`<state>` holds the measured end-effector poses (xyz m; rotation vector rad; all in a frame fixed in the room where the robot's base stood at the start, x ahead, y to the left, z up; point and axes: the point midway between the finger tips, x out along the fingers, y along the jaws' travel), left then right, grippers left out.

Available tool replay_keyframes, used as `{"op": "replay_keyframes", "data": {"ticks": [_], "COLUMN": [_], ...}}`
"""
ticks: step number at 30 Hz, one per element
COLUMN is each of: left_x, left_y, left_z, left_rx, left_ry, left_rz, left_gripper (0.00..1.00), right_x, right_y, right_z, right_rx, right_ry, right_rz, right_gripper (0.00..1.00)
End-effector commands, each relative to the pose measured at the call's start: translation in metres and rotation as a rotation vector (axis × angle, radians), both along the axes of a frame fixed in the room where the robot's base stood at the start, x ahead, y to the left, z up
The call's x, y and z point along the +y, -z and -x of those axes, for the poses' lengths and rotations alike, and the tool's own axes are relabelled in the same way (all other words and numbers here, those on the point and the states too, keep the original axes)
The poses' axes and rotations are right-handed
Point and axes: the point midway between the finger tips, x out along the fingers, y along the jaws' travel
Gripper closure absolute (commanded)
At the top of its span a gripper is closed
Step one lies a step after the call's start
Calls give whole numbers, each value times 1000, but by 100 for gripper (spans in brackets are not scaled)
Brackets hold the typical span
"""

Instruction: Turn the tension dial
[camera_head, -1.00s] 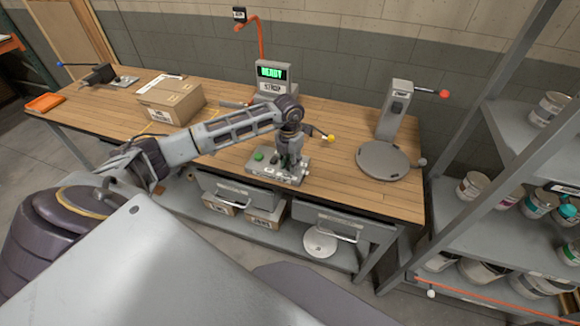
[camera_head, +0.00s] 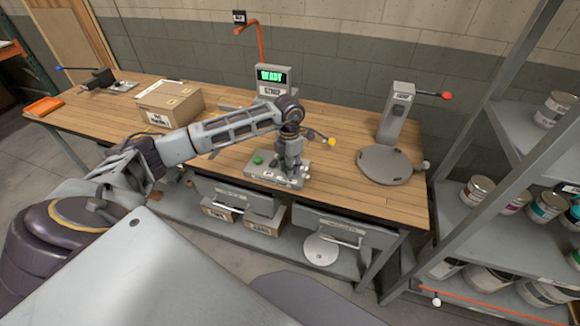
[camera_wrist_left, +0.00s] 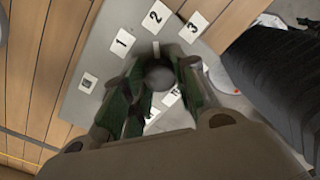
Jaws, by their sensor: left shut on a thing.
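The tension dial (camera_wrist_left: 159,76) is a round grey knob on a grey control panel (camera_head: 262,172), at the front edge of the bench. White labels 1, 2, 3 and others stand around it in the left wrist view. In the head view the gripper hides the dial. My right gripper is out of view.
Behind the panel stands a display (camera_head: 271,77) reading READY. A cardboard box (camera_head: 170,106) lies at the left. A round-plate machine (camera_head: 388,165) stands at the right. A lever with a yellow knob (camera_head: 331,141) is close to my gripper. Shelves with cans are at the far right.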

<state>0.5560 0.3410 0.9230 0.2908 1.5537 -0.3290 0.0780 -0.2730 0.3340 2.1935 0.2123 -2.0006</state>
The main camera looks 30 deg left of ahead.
Motion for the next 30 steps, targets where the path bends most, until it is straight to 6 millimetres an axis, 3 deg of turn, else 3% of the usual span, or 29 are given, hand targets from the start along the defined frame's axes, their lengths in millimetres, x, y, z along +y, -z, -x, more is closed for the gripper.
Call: {"op": "replay_keyframes", "data": {"ticks": [1,2,7,20,30], "left_x": [1,1,0,0,1], "left_y": [-1,-1,-1,-3,-35], "left_z": [0,0,0,0,-1], "left_rx": [-1,-1,-1,-1,-4], "left_ry": [-1,-1,-1,-2,-1], "left_rz": [-1,-1,-1,-1,0], "left_gripper": [96,69,49,49,49], "right_x": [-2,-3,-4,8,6], "right_y": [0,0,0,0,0], "right_z": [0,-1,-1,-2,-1], "right_rx": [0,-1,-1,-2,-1], "right_ry": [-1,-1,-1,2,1], "right_rz": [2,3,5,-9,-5], "right_gripper": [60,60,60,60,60]}}
